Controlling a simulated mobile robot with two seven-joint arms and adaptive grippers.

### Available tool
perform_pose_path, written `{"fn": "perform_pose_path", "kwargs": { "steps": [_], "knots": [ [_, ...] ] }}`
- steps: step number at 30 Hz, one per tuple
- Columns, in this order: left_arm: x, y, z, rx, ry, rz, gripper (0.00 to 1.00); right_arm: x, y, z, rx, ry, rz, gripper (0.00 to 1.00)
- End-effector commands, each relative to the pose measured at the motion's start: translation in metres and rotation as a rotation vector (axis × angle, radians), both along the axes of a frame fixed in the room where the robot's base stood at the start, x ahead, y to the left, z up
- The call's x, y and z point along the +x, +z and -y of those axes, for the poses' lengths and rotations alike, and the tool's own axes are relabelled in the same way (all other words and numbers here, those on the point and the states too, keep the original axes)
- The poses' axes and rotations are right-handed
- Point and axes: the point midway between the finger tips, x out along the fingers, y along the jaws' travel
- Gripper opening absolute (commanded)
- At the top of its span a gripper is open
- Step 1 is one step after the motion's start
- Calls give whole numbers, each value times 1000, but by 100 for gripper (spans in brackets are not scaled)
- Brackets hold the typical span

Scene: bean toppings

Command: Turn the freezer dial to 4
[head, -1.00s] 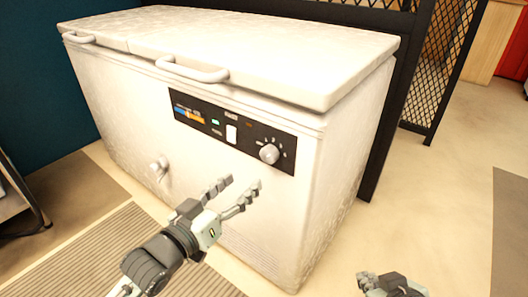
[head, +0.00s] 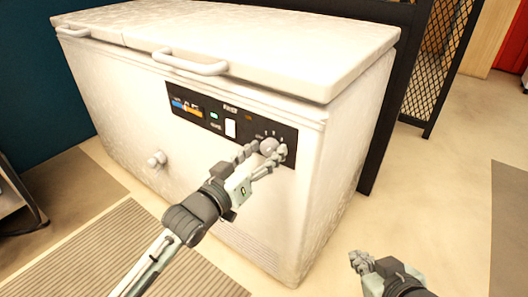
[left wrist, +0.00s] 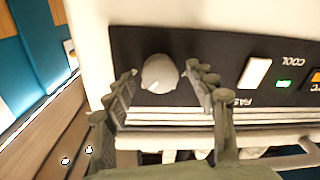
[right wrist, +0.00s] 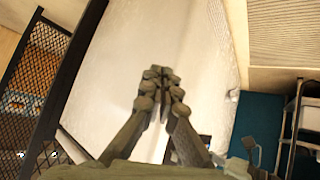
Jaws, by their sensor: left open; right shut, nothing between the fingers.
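The freezer (head: 130,110) is a white chest with a closed lid and a black control panel (head: 203,118) on its front. The round grey dial (head: 268,147) is at the panel's right end. My left gripper (head: 266,155) is open at the dial, with a finger on either side of it. In the left wrist view the dial (left wrist: 159,72) sits between the spread fingers (left wrist: 164,84), with gaps visible beside it. The dial's numbers cannot be read. My right gripper (head: 358,258) is shut and empty, low to the right of the freezer; its fingertips meet in the right wrist view (right wrist: 160,74).
A white switch (head: 231,129) and a green light (head: 214,115) are on the panel. A drain knob (head: 157,159) sticks out low on the freezer front. A black mesh partition (head: 435,60) stands behind right. The floor at right is clear.

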Motion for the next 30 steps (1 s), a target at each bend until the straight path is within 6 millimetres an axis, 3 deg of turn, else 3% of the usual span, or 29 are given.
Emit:
{"fn": "perform_pose_path", "kwargs": {
  "steps": [3, 15, 22, 30],
  "knots": [
    [0, 0, 0, 0, 0, 0, 55, 0, 0, 0, 0, 0, 0, 0],
    [0, 0, 0, -1, 0, -1, 6, 0, 0, 0, 0, 0, 0, 0],
    [-1, 1, 0, 15, 0, 10, 6, -4, -2, 4, -9, -8, -29, 0],
    [0, 2, 1, 105, 0, 74, 6, -48, -29, 46, -95, -89, -275, 0]
  ]
}}
